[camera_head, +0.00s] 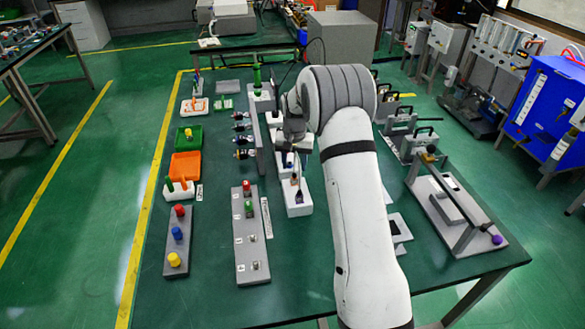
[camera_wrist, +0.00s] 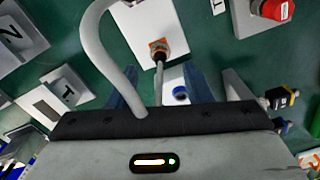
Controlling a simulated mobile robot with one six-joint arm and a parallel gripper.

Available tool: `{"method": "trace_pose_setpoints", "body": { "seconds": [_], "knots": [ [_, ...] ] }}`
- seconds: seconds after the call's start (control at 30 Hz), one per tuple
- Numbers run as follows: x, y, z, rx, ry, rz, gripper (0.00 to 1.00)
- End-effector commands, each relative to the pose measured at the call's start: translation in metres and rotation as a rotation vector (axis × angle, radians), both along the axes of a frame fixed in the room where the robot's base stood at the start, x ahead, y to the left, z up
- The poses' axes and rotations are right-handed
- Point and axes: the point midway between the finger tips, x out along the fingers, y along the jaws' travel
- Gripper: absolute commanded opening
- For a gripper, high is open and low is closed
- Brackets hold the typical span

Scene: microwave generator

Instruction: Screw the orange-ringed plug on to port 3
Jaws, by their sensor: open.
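In the wrist view an orange-ringed plug (camera_wrist: 158,48) with a grey cable stands at the edge of a white block (camera_wrist: 150,22). My gripper (camera_wrist: 160,82) shows its two blue fingers apart, with a gap between them. The plug lies beyond the fingertips, near the line of that gap, and I see nothing clamped. In the head view my gripper (camera_head: 297,150) is above the row of white boxes (camera_head: 299,204), partly hidden by my arm. I cannot tell for sure which socket is port 3.
A grey panel (camera_head: 257,150) carries several ring-coloured plugs (camera_head: 243,140) left of my gripper. A grey block (camera_head: 251,250) bears red and green caps and bare posts. A blue-ringed part (camera_wrist: 180,94) lies near the fingers.

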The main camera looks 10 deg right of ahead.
Motion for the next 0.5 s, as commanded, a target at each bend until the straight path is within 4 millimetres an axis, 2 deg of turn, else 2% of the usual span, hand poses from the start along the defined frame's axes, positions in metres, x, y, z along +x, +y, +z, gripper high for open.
{"method": "trace_pose_setpoints", "body": {
  "seconds": [0.1,0.23,0.5],
  "knots": [
    [-0.001,0.0,-0.02,0.0,0.002,0.001,0.45],
    [0.0,0.001,-0.035,0.0,0.002,0.001,0.45],
    [0.0,0.001,-0.045,0.0,-0.001,0.002,0.45]
  ]
}}
